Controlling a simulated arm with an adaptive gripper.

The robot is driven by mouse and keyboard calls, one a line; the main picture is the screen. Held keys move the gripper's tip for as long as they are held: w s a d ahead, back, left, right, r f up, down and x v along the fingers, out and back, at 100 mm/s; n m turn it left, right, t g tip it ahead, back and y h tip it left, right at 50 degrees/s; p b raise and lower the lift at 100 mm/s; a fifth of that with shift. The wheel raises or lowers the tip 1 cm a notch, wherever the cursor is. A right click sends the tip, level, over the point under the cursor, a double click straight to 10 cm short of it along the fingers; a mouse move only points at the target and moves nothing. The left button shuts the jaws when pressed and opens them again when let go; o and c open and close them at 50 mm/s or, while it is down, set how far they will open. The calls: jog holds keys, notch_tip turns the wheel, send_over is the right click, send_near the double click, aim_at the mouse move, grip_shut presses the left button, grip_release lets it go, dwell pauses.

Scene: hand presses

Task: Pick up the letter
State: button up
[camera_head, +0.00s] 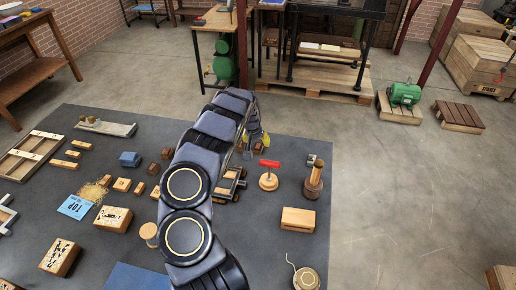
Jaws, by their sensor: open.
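My gripper (254,147) is open, beyond the bend of my arm, low over the dark mat (340,150). Small brown blocks (259,148) show right at its fingertips; I cannot tell whether they touch. No letter is clearly readable on any single piece, so I cannot tell which is the letter. Several small wooden blocks (122,185) lie on the mat to the left of my arm, with two darker ones (154,169) closer to it. My arm hides part of the mat and of a wooden frame (236,174).
A red-handled tool on a round wooden base (268,181), a turned wooden post (313,183) and a wooden box (298,219) stand right of my arm. A blue card (75,207) and printed blocks (113,218) lie left.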

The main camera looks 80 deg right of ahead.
aim_at(258, 146)
jog(key=shift+x, duration=2.65)
jog(key=shift+w+d, duration=0.1)
jog(key=shift+w, duration=0.05)
jog(key=c, duration=0.6)
